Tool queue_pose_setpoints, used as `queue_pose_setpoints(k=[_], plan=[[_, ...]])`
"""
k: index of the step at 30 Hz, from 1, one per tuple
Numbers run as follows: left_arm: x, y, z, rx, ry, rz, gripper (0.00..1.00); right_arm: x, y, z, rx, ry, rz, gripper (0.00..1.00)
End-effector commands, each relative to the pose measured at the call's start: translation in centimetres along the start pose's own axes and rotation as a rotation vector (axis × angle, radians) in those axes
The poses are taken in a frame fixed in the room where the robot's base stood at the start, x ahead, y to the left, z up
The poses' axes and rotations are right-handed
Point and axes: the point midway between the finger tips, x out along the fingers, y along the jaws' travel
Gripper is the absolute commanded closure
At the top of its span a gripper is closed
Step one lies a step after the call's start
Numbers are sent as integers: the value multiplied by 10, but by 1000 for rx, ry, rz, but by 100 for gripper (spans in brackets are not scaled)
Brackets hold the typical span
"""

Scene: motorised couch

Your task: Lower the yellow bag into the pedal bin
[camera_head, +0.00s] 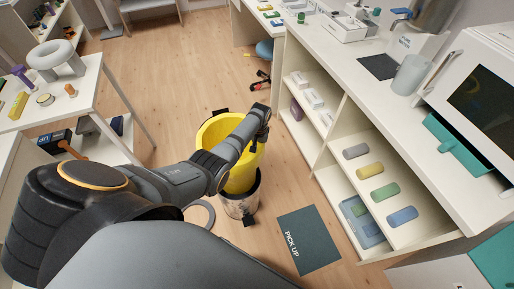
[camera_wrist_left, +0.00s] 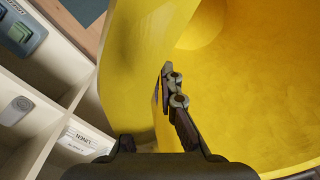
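The yellow bag (camera_head: 240,178) is wide open at the top. It stands upright over the pedal bin (camera_head: 240,206), with its lower part at the bin's dark rim; how deep it reaches inside is hidden. The bin is pale and speckled, with a dark pedal at its front. My left gripper (camera_head: 262,122) is at the bag's right upper edge. In the left wrist view my left gripper (camera_wrist_left: 172,82) appears shut on the edge of the bag (camera_wrist_left: 135,50), with the bag's inside to the right. My right gripper is not in view.
A dark "PICK UP" mat (camera_head: 308,240) lies right of the bin. A white shelf unit (camera_head: 335,165) with coloured rolls stands further right. A white table (camera_head: 85,85) with a grey ring stands left. The wooden floor behind the bin is mostly clear.

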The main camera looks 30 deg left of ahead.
Motion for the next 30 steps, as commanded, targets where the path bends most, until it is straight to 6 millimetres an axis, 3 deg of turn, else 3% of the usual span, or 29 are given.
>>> queue_pose_setpoints(k=[1,30], plan=[[11,1,0,0,0,0,100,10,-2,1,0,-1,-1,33],[125,6,0,0,-1,-1,100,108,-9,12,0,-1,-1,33]])
